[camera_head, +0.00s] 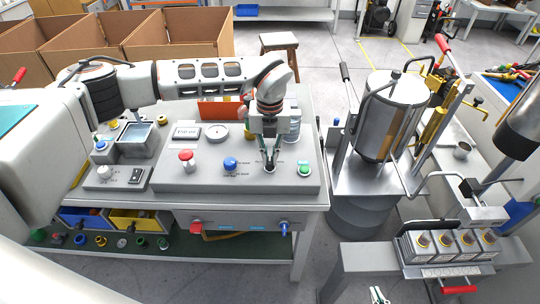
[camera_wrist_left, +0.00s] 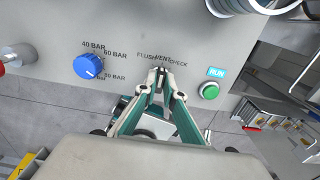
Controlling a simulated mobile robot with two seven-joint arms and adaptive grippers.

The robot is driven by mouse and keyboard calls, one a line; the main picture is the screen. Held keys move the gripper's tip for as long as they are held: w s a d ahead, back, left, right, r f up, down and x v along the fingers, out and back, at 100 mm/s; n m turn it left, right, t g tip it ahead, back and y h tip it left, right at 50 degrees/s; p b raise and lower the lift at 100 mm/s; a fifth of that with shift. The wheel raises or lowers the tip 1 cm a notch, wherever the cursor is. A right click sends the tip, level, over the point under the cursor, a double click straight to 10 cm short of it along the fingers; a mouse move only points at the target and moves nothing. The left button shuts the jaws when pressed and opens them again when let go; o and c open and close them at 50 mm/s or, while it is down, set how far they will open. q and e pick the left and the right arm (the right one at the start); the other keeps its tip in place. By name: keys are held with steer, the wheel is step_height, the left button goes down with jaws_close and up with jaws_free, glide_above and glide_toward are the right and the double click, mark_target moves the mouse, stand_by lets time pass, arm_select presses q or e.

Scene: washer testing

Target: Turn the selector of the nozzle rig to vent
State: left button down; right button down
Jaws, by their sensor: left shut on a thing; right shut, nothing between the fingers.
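The nozzle rig (camera_head: 173,175) is a grey panel on the bench. My left gripper (camera_head: 269,168) reaches down onto its right part and is shut on the selector, between the blue knob and the green button. In the left wrist view the closed fingertips (camera_wrist_left: 160,73) sit just below the printed labels FLUSH, VENT (camera_wrist_left: 162,59) and CHECK. The fingers hide the selector, so I cannot tell where it points. My right gripper (camera_head: 378,294) shows only in part at the bottom edge of the head view, shut and empty.
The blue pressure knob (camera_wrist_left: 88,66) is left of the fingers, and the green RUN button (camera_wrist_left: 209,91) is close on the right. A red knob (camera_head: 186,157) and a gauge (camera_head: 216,132) are further left.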

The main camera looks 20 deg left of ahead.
mark_target(270, 159)
arm_select(q)
steer(key=shift+w+r, duration=0.1)
steer(key=c, duration=2.1)
jaws_free()
steer(key=shift+c, duration=0.2)
step_height(270, 159, up, 12)
